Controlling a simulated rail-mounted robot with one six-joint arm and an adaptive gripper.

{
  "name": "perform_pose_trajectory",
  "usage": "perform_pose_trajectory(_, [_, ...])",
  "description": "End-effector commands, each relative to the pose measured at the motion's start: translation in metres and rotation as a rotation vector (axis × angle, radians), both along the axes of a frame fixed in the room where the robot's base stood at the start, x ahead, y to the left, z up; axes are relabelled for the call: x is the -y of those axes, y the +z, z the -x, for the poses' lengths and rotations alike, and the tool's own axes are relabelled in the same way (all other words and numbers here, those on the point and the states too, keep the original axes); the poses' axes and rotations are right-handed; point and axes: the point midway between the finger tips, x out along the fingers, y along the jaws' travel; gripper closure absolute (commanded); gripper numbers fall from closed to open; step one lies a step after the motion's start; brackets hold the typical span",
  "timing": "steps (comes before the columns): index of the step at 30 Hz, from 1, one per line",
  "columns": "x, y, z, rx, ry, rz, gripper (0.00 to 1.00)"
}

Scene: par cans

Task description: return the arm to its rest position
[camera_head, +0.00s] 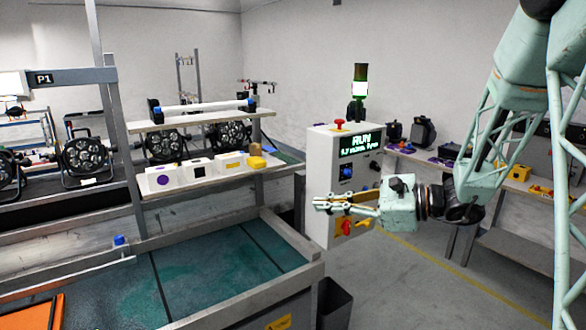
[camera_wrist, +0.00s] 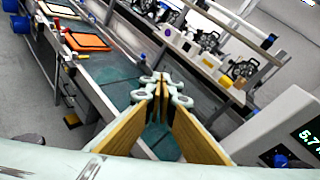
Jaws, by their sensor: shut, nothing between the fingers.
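My gripper (camera_head: 322,203) is at the right of centre in the head view, in front of the white control box. It points left toward the bench and holds nothing. In the wrist view my gripper (camera_wrist: 160,84) shows its two fingers closed together at the tips, with the green bench top behind them. My arm reaches in from the upper right of the head view, bent down to the wrist.
The control box (camera_head: 320,185) carries a screen reading RUN and several knobs. A green-topped bench (camera_head: 215,278) lies left of it, with lamps (camera_head: 88,160) behind. A dark bin (camera_head: 334,303) stands below. An orange-framed panel (camera_wrist: 88,41) lies on the bench.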

Motion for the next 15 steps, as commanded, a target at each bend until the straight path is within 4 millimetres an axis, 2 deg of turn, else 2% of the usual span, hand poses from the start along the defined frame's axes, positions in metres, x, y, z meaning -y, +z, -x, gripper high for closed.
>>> perform_pose_trajectory(6, [-0.022,0.015,0.045,0.039,0.101,0.091,1.00])
perform_pose_trajectory(15, [-0.041,0.029,0.106,0.095,0.233,0.219,1.00])
